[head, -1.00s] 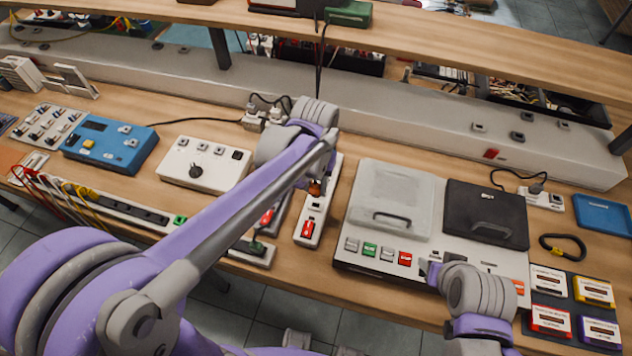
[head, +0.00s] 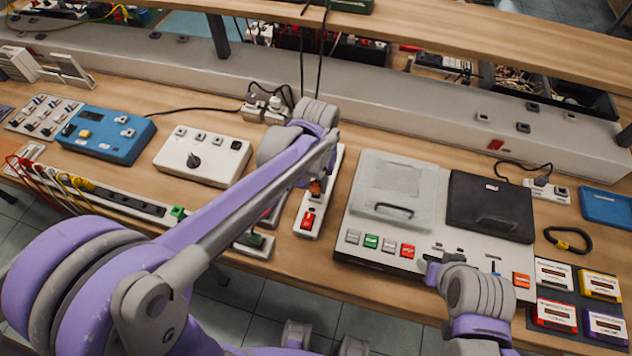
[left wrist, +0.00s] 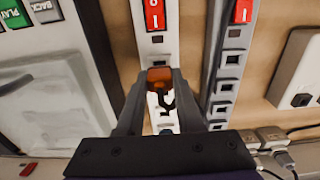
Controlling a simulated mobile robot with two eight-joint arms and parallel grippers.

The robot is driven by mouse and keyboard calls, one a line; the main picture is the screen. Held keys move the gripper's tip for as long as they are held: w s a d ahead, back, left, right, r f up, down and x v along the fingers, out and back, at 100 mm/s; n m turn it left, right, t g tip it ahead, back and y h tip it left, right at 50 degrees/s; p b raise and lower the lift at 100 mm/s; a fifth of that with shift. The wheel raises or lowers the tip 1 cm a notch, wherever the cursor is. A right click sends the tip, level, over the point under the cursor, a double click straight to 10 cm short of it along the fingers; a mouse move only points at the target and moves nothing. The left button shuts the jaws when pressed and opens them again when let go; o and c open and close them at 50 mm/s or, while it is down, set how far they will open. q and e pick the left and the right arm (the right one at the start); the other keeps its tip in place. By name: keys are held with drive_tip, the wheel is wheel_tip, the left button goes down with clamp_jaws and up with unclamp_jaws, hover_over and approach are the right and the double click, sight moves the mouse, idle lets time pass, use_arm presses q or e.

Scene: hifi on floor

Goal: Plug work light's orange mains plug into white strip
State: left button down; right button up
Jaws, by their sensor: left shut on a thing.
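The orange mains plug (left wrist: 160,76) is between the fingers of my left gripper (left wrist: 161,84), which is shut on it. In the head view the plug (head: 316,187) shows as a small orange patch under the left wrist. The white strip (head: 319,206), with a red rocker switch, lies beneath it; in the left wrist view the strip (left wrist: 157,47) runs under the plug. I cannot tell whether the plug's pins are in a socket. My right gripper (head: 431,268) is over the front of the deck with the grey and black lids; its fingers are mostly hidden.
A second strip (left wrist: 229,72) with a red switch lies close beside the white one. The cassette deck (head: 358,215) is to the right, and a white box with a knob (head: 205,170) to the left. Labelled cassettes (head: 554,274) lie at the front right. A shelf (head: 450,45) crosses above the back.

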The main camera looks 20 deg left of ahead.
use_arm(q)
drive_tip(key=shift+f+b, duration=0.55)
drive_tip(key=shift+f, duration=0.25)
use_arm(e)
drive_tip(key=shift+s+f, duration=0.25)
drive_tip(key=shift+f, duration=0.5)
idle(0.8)
